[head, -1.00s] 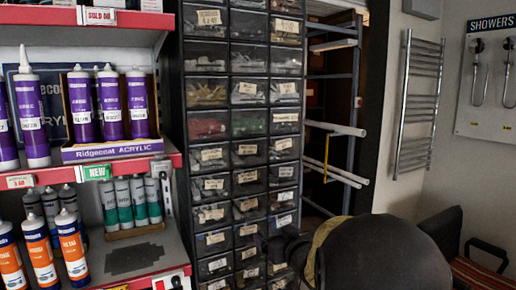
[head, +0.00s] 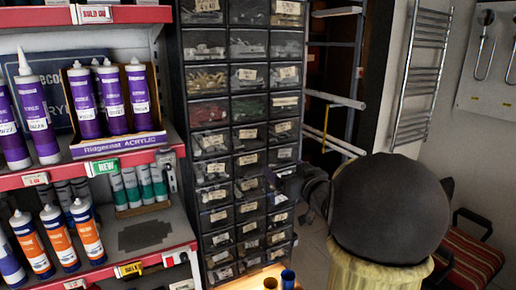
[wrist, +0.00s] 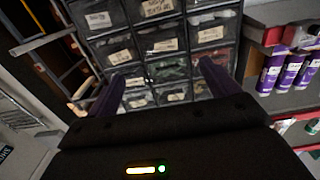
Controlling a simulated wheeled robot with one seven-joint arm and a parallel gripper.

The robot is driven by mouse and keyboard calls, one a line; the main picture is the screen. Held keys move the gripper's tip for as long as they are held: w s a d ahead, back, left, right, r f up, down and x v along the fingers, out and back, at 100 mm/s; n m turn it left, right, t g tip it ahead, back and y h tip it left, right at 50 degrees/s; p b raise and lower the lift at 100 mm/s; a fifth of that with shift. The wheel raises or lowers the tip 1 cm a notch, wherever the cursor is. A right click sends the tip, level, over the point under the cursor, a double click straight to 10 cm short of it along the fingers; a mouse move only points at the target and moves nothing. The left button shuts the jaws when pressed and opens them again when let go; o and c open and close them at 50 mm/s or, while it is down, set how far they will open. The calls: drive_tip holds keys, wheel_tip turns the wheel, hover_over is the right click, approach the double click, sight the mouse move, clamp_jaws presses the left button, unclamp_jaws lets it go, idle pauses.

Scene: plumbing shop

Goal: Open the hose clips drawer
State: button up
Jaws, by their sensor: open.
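A tall dark cabinet of small clear-fronted drawers (head: 229,108) stands in the middle of the head view, in three columns with paper labels. The labels are too small to read, so I cannot tell which drawer is the hose clips one. All drawers I can see look closed. My gripper (head: 285,182) is in front of the right column in the head view, hiding part of some drawers. In the wrist view my gripper (wrist: 162,72) has its two purple fingers spread with nothing between them, facing the drawer fronts (wrist: 160,45). The fingers look apart from the cabinet.
A red-edged shelf unit (head: 130,160) with sealant tubes (head: 105,100) stands left of the cabinet. A pipe rack (head: 335,98) is to the right. A towel rail (head: 422,75) hangs on the right wall, above a striped chair (head: 470,250). Some floor shows right of the cabinet.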

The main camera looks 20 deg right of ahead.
sight(255, 146)
drive_tip(key=w+p, duration=0.2)
drive_tip(key=w, duration=0.3)
drive_tip(key=w+p, duration=0.2)
drive_tip(key=w, duration=0.4)
drive_tip(key=w+p, duration=0.2)
drive_tip(key=w, duration=0.4)
drive_tip(key=shift+a, duration=0.3)
drive_tip(key=shift+s, duration=0.1)
drive_tip(key=shift+c, duration=0.5)
